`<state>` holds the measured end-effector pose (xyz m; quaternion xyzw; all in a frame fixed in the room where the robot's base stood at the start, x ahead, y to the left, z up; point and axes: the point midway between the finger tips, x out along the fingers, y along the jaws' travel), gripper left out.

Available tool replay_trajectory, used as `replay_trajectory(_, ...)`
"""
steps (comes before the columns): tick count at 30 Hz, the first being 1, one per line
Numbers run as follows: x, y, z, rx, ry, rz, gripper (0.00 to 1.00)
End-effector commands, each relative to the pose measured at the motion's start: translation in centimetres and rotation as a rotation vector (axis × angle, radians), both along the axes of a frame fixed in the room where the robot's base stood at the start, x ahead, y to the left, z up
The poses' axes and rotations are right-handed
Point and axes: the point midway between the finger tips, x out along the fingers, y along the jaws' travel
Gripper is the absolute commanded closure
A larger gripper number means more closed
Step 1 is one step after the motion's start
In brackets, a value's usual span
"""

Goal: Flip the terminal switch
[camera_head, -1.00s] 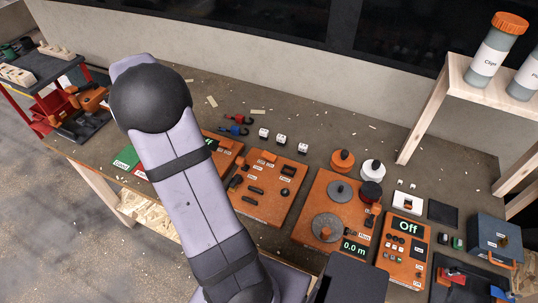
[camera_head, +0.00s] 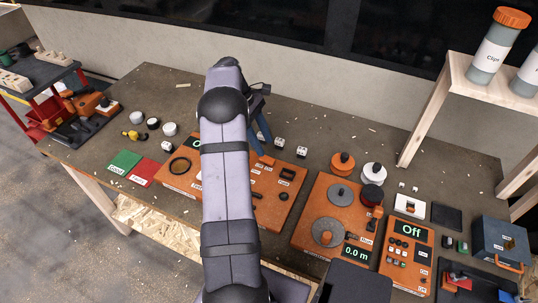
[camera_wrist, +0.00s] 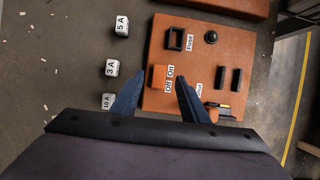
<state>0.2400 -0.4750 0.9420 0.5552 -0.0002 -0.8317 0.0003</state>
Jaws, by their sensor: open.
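The orange terminal panel (camera_head: 288,200) lies flat on the workbench. In the wrist view the panel (camera_wrist: 205,62) carries a small orange switch block (camera_wrist: 158,77) beside a label reading Off and On. My gripper (camera_wrist: 160,90) is open and empty. Its two blue fingers straddle the switch area, one left of the block and one right of the label; whether they touch anything I cannot tell.
White fuse cubes marked 5 A (camera_wrist: 122,27), 3 A (camera_wrist: 112,68) and 10 A (camera_wrist: 108,101) stand left of the panel in the wrist view. The panel also has a fuse socket (camera_wrist: 175,39) and a black knob (camera_wrist: 211,38). A reel panel (camera_head: 310,225) stands to the right.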

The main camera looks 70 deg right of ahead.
Motion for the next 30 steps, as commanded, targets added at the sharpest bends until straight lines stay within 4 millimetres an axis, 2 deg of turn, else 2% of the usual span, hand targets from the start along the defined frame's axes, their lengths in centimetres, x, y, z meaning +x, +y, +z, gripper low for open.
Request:
replay_trajectory(9,-1.6,0.2,-3.6,0.004,0.001,-0.002,0.59)
replay_trajectory(15,-2.2,0.1,-5.3,0.002,0.000,-0.001,0.59)
replay_trajectory(26,-2.4,0.1,-5.8,0.001,0.000,0.000,0.59)
replay_trajectory(30,-2.4,0.1,-5.8,0.001,-0.001,0.000,0.90)
